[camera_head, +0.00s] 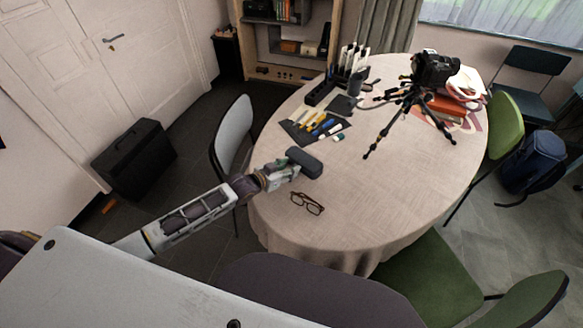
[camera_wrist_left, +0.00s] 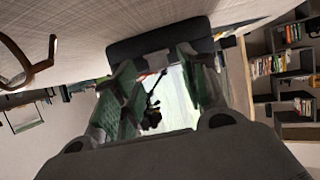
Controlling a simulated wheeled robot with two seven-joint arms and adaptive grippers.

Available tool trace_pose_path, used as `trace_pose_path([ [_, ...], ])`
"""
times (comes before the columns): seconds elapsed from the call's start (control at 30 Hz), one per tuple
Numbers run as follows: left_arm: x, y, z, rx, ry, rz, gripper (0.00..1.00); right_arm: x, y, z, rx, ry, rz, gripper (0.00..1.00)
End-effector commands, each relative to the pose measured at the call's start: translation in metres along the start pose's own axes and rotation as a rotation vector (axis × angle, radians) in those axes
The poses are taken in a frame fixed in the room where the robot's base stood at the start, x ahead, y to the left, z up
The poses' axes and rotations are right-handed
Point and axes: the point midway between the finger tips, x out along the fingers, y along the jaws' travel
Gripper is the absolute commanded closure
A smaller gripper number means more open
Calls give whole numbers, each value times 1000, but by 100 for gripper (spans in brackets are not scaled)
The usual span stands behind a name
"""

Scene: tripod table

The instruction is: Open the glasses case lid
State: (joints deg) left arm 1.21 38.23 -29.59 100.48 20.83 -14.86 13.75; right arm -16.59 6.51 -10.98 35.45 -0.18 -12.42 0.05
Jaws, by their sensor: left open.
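The glasses case (camera_head: 305,162) is a dark grey oblong near the left edge of the round table. Whether its lid is shut is too small to tell. My left gripper (camera_head: 292,172) is at the near left side of the case, its fingertips close to it. In the left wrist view the case (camera_wrist_left: 158,42) is a dark block just past the fingers of the gripper (camera_wrist_left: 157,70). My right gripper is not in view.
Brown-framed glasses (camera_head: 307,203) lie on the tablecloth (camera_head: 355,215) near the case. A dark mat with tools (camera_head: 318,127) lies behind it. A black tripod with a camera (camera_head: 408,100) stands further right. The front middle of the table is clear.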

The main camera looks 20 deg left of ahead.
Motion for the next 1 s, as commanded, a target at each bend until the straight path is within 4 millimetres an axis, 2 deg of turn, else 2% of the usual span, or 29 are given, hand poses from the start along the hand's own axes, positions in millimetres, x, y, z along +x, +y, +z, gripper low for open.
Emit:
trace_pose_path([
  [0.3, 19, 0, 0, 0, 0, 0, 57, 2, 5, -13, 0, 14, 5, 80],
  [0.53, 22, 0, 0, 0, 0, 0, 57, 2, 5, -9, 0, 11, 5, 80],
  [0.73, 22, 0, 0, 0, 0, 0, 57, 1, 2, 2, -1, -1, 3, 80],
  [1.0, 22, 0, 0, 0, 0, 0, 91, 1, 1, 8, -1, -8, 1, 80],
])
